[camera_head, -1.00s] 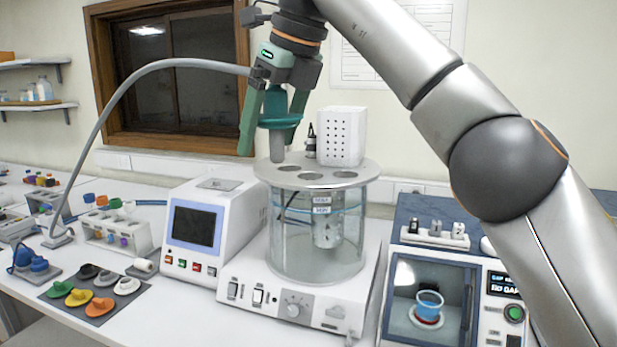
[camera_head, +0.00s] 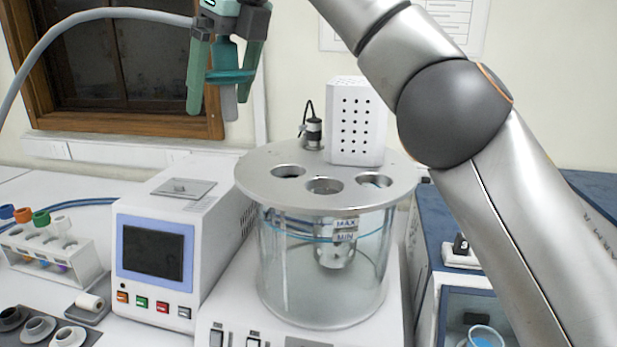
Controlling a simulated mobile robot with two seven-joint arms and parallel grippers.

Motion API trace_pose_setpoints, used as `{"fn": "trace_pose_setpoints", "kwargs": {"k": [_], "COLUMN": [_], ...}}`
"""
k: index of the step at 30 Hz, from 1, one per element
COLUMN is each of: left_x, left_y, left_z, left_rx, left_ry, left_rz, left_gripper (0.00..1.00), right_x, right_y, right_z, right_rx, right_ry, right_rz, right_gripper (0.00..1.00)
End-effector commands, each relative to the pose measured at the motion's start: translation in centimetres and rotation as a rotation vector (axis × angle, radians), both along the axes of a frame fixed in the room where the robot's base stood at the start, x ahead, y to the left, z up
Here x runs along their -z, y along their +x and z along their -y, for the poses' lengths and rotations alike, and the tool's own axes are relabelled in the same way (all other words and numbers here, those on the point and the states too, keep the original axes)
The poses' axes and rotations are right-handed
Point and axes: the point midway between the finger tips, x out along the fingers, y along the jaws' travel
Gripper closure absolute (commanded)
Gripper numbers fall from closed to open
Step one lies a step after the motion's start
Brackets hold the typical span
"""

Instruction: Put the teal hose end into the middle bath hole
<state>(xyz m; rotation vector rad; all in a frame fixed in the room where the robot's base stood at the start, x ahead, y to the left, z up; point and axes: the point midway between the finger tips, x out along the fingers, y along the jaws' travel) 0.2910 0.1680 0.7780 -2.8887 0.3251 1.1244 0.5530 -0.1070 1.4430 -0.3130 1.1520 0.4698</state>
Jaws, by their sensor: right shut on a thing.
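The teal hose end (camera_head: 228,58) has a teal collar and a grey tip pointing down. My right gripper (camera_head: 224,85) is shut on it, with one green finger on each side. It is held in the air, above and to the left of the bath lid (camera_head: 258,181) in the picture, apart from it. The round metal lid has three holes in its front part. The middle bath hole (camera_head: 324,186) is the nearest one and looks empty. The glass bath (camera_head: 283,270) below holds clear liquid. My left gripper is not in view.
A white perforated box (camera_head: 357,122) and a small black-and-metal fitting (camera_head: 313,131) stand on the lid's back. A white instrument with a screen (camera_head: 153,253) stands left of the bath. The grey hose (camera_head: 85,22) arcs off left. My right arm crosses the right side.

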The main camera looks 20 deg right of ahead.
Motion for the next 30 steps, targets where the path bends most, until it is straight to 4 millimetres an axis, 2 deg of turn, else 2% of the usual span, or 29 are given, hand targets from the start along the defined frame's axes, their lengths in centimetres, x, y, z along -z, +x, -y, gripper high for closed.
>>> {"fn": "trace_pose_setpoints", "kwargs": {"k": [5,13,19,24,30], "left_x": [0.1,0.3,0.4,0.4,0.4], "left_y": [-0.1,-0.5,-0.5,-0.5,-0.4], "left_z": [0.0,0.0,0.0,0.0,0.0], "left_rx": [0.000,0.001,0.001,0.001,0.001], "left_ry": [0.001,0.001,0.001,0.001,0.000], "left_rz": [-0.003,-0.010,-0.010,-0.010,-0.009], "left_gripper": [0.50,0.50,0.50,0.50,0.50], "right_x": [0.3,2.3,4.4,7.5,9.2], "right_y": [0.0,-0.6,-1.2,-1.4,-1.6], "right_z": [1.0,5.1,9.7,11.9,13.3], "right_rx": [0.000,0.001,0.003,0.003,0.000], "right_ry": [0.001,0.001,0.001,0.000,0.001], "right_rz": [0.000,-0.001,-0.001,-0.001,0.000], "right_gripper": [0.67,0.67,0.67,0.67,0.67]}}
